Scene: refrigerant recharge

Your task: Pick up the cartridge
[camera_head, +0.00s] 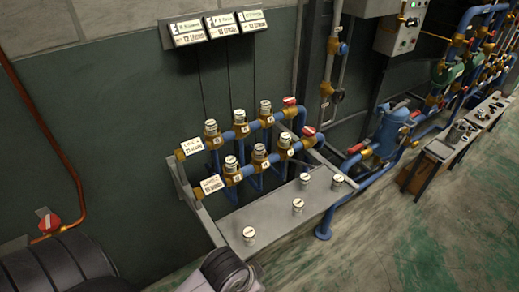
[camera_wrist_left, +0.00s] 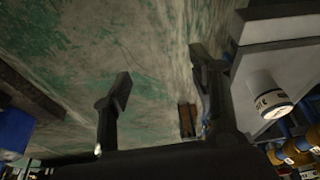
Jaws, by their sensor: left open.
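Several small white canister-like cartridges stand upright on the grey bench (camera_head: 276,222) in the head view. The nearest cartridge (camera_head: 249,236) is close to the front left end, a second (camera_head: 298,206) is mid-bench, and two (camera_head: 304,181) (camera_head: 337,182) stand farther back. In the left wrist view one white cartridge (camera_wrist_left: 268,95) with a dark label shows on the right, outside my fingers. My left gripper (camera_wrist_left: 160,72) is open and empty, with floor visible between its fingers. In the head view my dark left arm reaches the bottom edge; its fingers are not clear. My right gripper is not in view.
Behind the bench, blue pipes carry several labelled canisters in brass fittings (camera_head: 258,152) and red-handled valves (camera_head: 308,131). Three label signs (camera_head: 221,25) hang on the wall. A blue vessel (camera_head: 390,130) and another bench (camera_head: 440,150) stand right. The green floor (camera_head: 430,235) at right is clear.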

